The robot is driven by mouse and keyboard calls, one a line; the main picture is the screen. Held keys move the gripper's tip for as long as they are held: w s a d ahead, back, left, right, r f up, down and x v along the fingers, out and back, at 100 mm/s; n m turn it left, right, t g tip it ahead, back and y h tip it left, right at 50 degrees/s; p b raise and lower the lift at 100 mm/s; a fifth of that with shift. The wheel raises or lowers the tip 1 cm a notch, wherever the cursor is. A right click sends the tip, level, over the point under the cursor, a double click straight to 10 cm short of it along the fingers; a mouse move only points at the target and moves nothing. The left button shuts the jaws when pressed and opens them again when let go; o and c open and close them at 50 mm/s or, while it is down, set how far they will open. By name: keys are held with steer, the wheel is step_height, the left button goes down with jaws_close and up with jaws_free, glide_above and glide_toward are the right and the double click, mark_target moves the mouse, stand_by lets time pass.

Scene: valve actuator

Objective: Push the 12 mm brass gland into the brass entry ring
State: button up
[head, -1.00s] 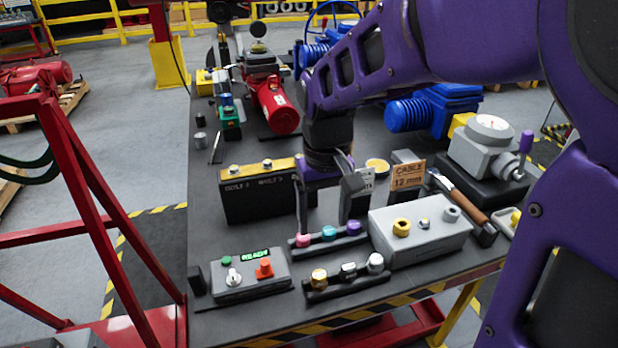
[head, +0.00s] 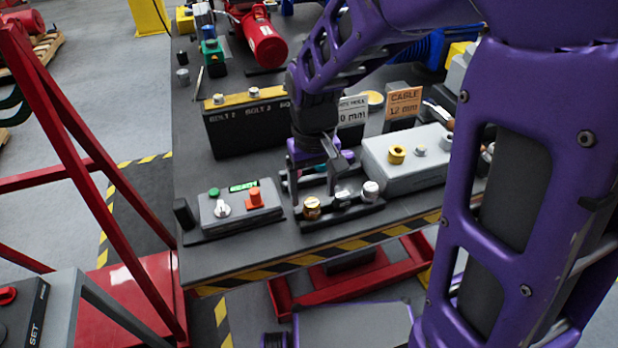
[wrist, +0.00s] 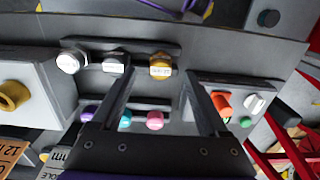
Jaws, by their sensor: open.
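The brass gland (head: 312,207) stands at the left end of the front black rack, beside two silvery glands. In the wrist view, the brass gland (wrist: 160,66) appears between the tips of my open, empty gripper (wrist: 158,80). In the head view, my gripper (head: 314,182) points down just behind the front rack; whether it touches the gland cannot be told. The brass entry ring (head: 397,154) is on top of the grey box at right, beside two silvery rings. It also shows at the left edge of the wrist view (wrist: 12,95).
The rear rack with pink (wrist: 155,121), teal and purple pieces lies under my gripper. A control box (head: 238,206) with an orange button stands left. A black bolt block (head: 255,130) and the cable sign (head: 404,103) stand behind. The striped table edge is in front.

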mark_target(312, 202)
step_height(312, 202, down, 5)
steer(key=b, duration=0.3)
steer(key=shift+r+b, duration=0.1)
steer(key=shift+b, duration=0.3)
jaws_close()
